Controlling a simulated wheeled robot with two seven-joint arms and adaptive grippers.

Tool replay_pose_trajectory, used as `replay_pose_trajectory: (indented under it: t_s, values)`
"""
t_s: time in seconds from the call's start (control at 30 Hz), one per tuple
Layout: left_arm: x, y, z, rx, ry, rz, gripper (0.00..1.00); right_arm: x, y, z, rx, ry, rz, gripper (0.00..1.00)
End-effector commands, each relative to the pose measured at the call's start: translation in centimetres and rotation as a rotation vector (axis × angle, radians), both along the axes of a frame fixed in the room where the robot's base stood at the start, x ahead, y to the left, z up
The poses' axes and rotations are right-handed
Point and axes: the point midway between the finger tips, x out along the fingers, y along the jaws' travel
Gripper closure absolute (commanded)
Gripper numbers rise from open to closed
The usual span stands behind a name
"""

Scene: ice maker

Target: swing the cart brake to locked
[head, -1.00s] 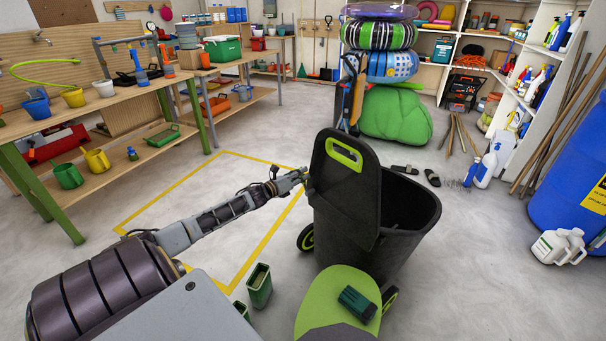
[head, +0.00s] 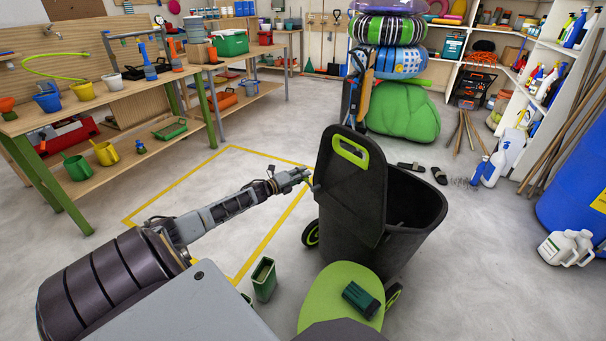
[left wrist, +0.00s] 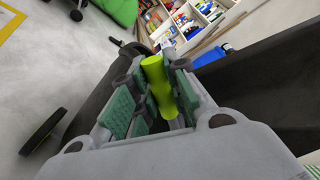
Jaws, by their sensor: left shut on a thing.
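The cart is a black wheeled bin (head: 408,230) with a tilted-up black panel that has a lime-green grip slot (head: 350,152). My left gripper (head: 306,178) is at the left side of this cart. In the left wrist view, my left gripper (left wrist: 155,100) is shut on a lime-green bar (left wrist: 158,88), which looks like the brake lever. The bar lies between the green finger pads, and its lower end is hidden by the gripper. In the head view the bar is too small to make out.
A lime-rimmed wheel (head: 311,233) is at the cart's lower left. A yellow floor outline (head: 262,250) lies left of it. A workbench (head: 110,105) stands at the left, a blue barrel (head: 570,180) at the right.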

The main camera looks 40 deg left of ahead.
Motion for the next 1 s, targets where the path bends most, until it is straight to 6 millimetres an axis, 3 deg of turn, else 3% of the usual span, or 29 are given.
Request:
replay_pose_trajectory:
  t_s: [0.7, 0.73, 0.8, 0.9, 1.0]
  values:
    - [0.00, 0.28, -0.79, -0.088, 0.014, 0.001, 1.00, -0.37, 0.14, -0.70, 0.005, 0.006, 0.001, 0.60]
    - [0.00, 0.28, -0.80, -0.089, 0.015, 0.002, 0.82, -0.37, 0.14, -0.70, 0.005, 0.006, 0.001, 0.60]
    - [0.00, 0.28, -0.80, -0.088, 0.014, 0.001, 0.73, -0.37, 0.13, -0.70, 0.005, 0.006, 0.001, 0.60]
    - [0.01, 0.28, -0.76, -0.086, 0.014, 0.001, 0.61, -0.35, 0.13, -0.69, 0.004, 0.006, 0.000, 0.60]
    - [0.01, 0.28, -0.73, -0.085, 0.013, 0.001, 0.61, -0.28, 0.13, -0.65, 0.004, 0.005, 0.000, 0.60]
